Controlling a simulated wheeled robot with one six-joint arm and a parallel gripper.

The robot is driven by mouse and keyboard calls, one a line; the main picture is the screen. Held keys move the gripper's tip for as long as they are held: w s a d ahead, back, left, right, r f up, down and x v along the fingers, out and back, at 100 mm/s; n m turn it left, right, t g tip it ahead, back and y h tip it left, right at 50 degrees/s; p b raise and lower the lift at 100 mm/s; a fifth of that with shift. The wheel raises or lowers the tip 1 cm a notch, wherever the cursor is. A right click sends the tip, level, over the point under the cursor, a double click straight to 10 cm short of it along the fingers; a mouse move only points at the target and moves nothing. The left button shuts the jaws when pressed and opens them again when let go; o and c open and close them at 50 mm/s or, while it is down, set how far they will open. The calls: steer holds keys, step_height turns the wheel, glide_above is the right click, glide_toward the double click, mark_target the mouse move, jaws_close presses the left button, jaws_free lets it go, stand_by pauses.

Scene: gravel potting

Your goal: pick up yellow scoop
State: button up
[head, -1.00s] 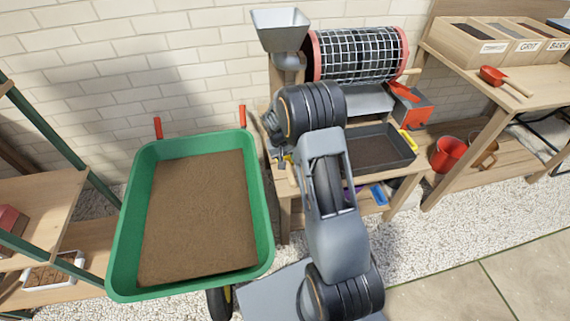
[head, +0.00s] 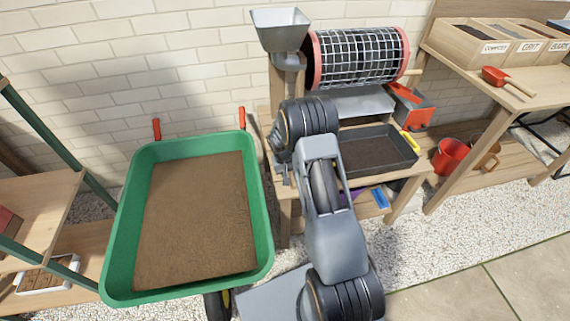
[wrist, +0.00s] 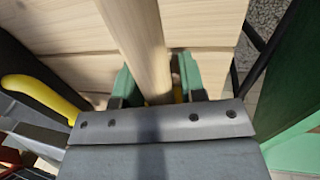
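In the wrist view a pale wooden handle (wrist: 138,40) runs down between the two green fingers of my gripper (wrist: 155,78). A small bit of yellow (wrist: 178,92) shows beside its lower end, likely the yellow scoop; its bowl is hidden behind my gripper's mount. The fingers stand on either side of the handle, very close to it. I cannot tell whether they press on it. In the head view my arm hides the scoop, and the fingers are mostly hidden at the left end of the wooden stand.
A green wheelbarrow (head: 264,215) of brown soil stands to the left. A dark tray (head: 345,183) with a yellow handle (head: 411,143) lies right of my arm. A sieve drum (head: 358,55) and a grey hopper (head: 279,30) rise behind. A red scoop (head: 494,76) lies on the right bench.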

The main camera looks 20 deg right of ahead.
steer(key=shift+c, duration=0.3)
jaws_close()
steer(key=shift+r, duration=0.1)
steer(key=shift+w+r, duration=0.1)
steer(key=shift+r, duration=0.4)
step_height(320, 180, up, 2)
steer(key=shift+r+p, duration=0.2)
steer(key=shift+p, duration=0.45)
steer(key=s+r+p, duration=0.1)
steer(key=s+r, duration=0.3)
steer(key=s, duration=0.3)
steer(key=s+d+r+p, duration=0.1)
steer(key=s+r+p, duration=0.1)
steer(key=s+r, duration=0.3)
steer(key=shift+s+r, duration=0.3)
steer(key=shift+s, duration=0.75)
